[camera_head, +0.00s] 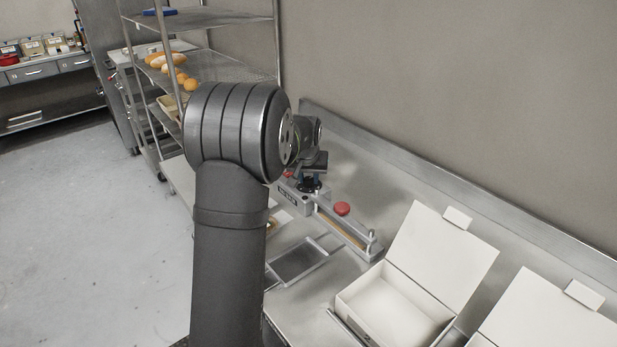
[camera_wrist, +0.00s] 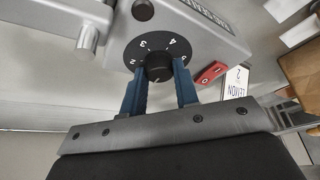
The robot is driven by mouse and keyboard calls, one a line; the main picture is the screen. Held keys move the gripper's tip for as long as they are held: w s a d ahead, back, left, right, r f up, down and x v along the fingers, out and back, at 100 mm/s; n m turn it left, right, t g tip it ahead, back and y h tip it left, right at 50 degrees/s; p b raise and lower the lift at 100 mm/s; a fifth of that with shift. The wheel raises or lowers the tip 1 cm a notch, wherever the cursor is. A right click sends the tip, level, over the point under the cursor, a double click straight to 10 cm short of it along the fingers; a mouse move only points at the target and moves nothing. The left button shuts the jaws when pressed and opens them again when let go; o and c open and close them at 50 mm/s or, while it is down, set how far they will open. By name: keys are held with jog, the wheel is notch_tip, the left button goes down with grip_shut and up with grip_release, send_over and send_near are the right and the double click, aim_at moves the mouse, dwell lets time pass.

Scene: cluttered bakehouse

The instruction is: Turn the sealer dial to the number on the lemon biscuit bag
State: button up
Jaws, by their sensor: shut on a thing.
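The sealer (camera_wrist: 200,25) is a grey machine, and it also shows in the head view (camera_head: 291,200). Its dial (camera_wrist: 150,44) is a black disc with white numbers; 3 and 4 are readable at the top, others are partly covered by my fingers. My gripper (camera_wrist: 159,88) has blue fingers closed on the dial's black knob (camera_wrist: 159,67). In the head view my gripper (camera_head: 311,182) is at the sealer, partly behind my arm. A white label (camera_wrist: 236,84) reading LEMON shows right of the dial. Its small figure looks like 2, but I cannot be sure.
A red switch (camera_wrist: 210,73) is right of the dial. Another black knob (camera_wrist: 143,10) sits above it. In the head view, the sealer's bar has a red knob (camera_head: 342,208). Open white boxes (camera_head: 440,250) stand at right. A rack (camera_head: 220,65) with bread is behind.

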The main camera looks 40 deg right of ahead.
jog(key=m+g, duration=0.1)
jog(key=m, duration=0.2)
jog(key=m+g+h, duration=0.1)
jog(key=m, duration=0.2)
jog(key=shift+w+a, duration=0.15)
jog(key=shift+w, duration=0.05)
jog(key=m+g, duration=0.2)
jog(key=m, duration=0.3)
jog(key=shift+w, duration=0.1)
jog(key=shift+m, duration=0.4)
jog(key=o, duration=1)
